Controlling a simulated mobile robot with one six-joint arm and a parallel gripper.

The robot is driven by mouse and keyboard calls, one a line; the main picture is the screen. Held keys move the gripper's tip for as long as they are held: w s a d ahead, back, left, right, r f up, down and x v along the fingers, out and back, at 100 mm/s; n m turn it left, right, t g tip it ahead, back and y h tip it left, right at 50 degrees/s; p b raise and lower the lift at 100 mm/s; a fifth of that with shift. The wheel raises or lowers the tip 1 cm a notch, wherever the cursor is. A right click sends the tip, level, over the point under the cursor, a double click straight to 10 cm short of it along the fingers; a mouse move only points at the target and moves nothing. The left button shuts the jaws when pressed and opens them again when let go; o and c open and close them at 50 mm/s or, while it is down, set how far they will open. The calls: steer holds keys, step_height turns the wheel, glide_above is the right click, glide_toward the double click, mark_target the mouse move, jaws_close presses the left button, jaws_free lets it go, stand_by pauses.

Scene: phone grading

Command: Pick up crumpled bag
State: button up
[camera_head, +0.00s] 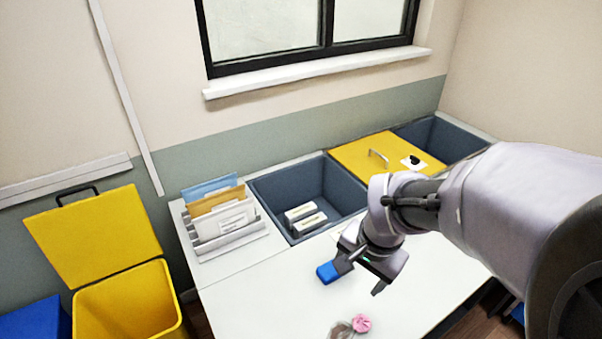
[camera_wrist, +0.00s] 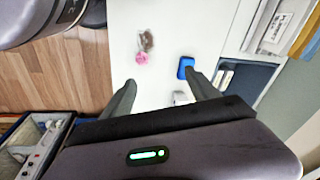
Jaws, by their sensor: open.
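A small greyish-brown crumpled item (camera_head: 340,330), which looks like the crumpled bag, lies on the white table at the bottom edge of the head view. A pink crumpled piece (camera_head: 361,323) lies against it; I cannot tell whether they are one thing. In the wrist view the brownish item (camera_wrist: 147,40) and the pink piece (camera_wrist: 141,58) lie beyond my fingertips, toward the left finger. My gripper (camera_head: 357,280) is open and empty above the table, apart from both. It also shows in the wrist view (camera_wrist: 160,77).
A blue block (camera_head: 327,272) appears close by one fingertip. A grey bin (camera_head: 262,190) with white boxes (camera_head: 304,216), a yellow lid (camera_head: 350,158) and an envelope rack (camera_head: 232,243) line the back. A yellow bin (camera_head: 125,300) stands left. The table's front-middle is clear.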

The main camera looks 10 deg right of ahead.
steer(key=w+d+f+m+g+p, duration=0.25)
steer(key=d+f, duration=0.35)
steer(key=f, duration=0.4)
steer(key=b, duration=0.5)
glide_above(363, 320)
steer(key=shift+m, duration=0.35)
step_height(363, 320, down, 12)
steer(key=shift+d+f, duration=0.15)
step_height(363, 320, down, 6)
steer(key=b, duration=0.2)
steer(key=shift+b, duration=0.35)
steer(key=shift+r, duration=0.3)
steer(key=c, duration=1.4)
